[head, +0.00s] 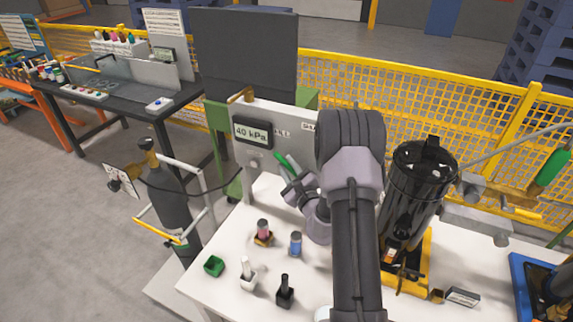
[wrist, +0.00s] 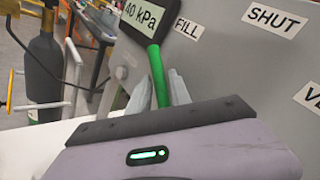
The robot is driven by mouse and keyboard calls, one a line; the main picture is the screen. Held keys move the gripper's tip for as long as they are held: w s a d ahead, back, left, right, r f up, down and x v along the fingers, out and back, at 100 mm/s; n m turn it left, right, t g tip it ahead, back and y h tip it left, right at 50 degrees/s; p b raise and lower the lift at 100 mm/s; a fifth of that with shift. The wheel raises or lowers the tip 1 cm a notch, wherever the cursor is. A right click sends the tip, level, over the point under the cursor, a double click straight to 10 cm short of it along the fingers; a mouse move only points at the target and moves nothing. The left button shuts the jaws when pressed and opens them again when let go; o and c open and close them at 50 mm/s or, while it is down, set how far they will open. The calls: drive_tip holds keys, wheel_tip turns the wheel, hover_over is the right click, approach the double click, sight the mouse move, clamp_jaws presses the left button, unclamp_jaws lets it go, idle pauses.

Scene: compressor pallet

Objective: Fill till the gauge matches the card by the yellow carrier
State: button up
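The gauge (head: 253,133) on the grey panel reads 40 kPa; it also shows in the wrist view (wrist: 146,14). A green lever (wrist: 157,72) stands below it, beside the FILL label (wrist: 189,25). The SHUT label (wrist: 272,18) is farther right. My gripper (wrist: 157,92) has its two fingers close on either side of the lever and looks shut on it; in the head view my gripper (head: 291,178) is partly hidden by my arm. The yellow carrier (head: 423,262) holds a black tank (head: 415,185). A small card (head: 462,296) lies beside the carrier; its writing is too small to read.
Several small items stand on the white table, among them a green box (head: 214,266) and a blue-topped bottle (head: 295,243). A dark gas cylinder (head: 172,205) stands left of the table, with a tag (head: 120,180). A blue tray (head: 520,285) is at the right edge.

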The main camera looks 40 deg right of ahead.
drive_tip(key=shift+w, duration=0.4)
clamp_jaws()
idle(1.2)
